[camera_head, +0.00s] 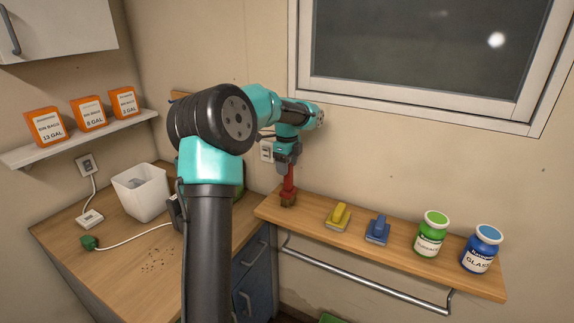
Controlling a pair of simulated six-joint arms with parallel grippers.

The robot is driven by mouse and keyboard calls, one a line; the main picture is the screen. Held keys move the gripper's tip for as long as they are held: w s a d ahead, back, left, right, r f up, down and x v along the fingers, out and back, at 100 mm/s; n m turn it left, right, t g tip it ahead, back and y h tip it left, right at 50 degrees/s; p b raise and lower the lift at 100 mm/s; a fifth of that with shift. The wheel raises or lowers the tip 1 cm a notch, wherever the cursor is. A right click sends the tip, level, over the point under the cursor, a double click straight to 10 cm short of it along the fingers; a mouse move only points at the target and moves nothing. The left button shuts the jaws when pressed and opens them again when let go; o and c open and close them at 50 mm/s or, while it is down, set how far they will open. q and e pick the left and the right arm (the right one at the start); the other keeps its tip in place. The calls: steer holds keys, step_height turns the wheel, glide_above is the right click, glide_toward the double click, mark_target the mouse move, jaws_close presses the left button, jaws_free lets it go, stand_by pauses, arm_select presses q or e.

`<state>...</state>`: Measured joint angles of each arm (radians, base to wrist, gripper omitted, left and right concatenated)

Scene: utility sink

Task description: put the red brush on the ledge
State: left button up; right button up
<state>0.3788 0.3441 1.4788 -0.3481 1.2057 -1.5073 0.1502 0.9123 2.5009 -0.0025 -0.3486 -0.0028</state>
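The red brush (288,193) is upright, handle up and brown bristles down, over the left end of the wooden ledge (465,280). My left gripper (288,168) is above it, pointing down, and is shut on the top of its handle. I cannot tell whether the bristles touch the ledge. To the right on the ledge are a yellow brush (339,215) and a blue brush (378,229). My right gripper is not in view.
A green-lidded jar (431,233) and a blue-lidded jar (481,249) stand at the ledge's right end. A metal rail (360,281) runs below. A white bin (142,191) stands on the left counter (120,265). Orange boxes (89,113) sit on a shelf. A window is above.

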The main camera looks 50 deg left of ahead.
arm_select(q)
steer(key=shift+r, duration=0.15)
step_height(320, 180, up, 12)
stand_by(0.7)
stand_by(0.5)
